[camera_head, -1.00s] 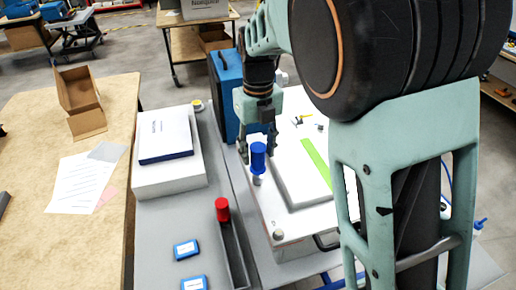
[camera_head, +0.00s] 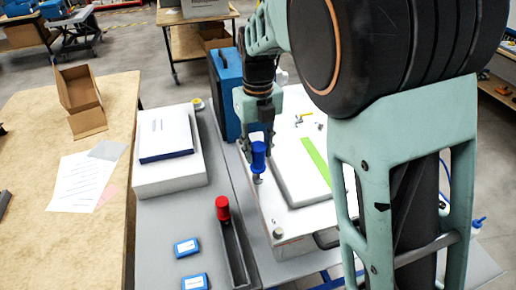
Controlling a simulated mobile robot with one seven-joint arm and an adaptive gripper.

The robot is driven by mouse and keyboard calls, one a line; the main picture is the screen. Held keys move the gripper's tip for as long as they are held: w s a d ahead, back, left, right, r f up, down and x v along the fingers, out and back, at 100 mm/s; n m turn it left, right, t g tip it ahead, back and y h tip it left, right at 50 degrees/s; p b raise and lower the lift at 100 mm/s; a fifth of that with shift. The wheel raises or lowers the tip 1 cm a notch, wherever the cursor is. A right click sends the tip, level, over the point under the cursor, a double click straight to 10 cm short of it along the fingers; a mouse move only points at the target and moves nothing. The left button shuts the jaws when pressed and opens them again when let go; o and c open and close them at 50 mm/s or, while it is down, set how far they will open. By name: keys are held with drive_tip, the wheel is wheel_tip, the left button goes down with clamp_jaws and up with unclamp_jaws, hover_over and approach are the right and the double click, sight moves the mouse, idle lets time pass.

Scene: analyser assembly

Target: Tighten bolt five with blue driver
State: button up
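The blue driver (camera_head: 258,158) stands roughly upright at the left edge of the white analyser (camera_head: 270,212), its lower end near a grey bolt-like part. My gripper (camera_head: 258,141) points down from above, with its fingers at the upper handle, one to each side. Whether the fingers press on the handle cannot be told at this size. Another round bolt head (camera_head: 278,233) shows at the analyser's near left corner. Bolt numbers cannot be read, so which one is bolt five is unclear. My arm hides the analyser's right part.
A red-handled tool (camera_head: 222,208) stands in a grey narrow holder (camera_head: 237,262) left of the analyser. Two small blue boxes (camera_head: 186,248) lie nearby. A white box with a booklet (camera_head: 165,133) is at left, and a blue case (camera_head: 226,90) stands behind the gripper.

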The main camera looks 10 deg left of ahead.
clamp_jaws()
drive_tip(key=shift+w+r, duration=0.15)
drive_tip(key=shift+r, duration=0.45)
drive_tip(key=shift+s+r, duration=0.2)
drive_tip(key=shift+r, duration=0.35)
drive_tip(key=shift+w+r, duration=0.15)
drive_tip(key=shift+r, duration=1.75)
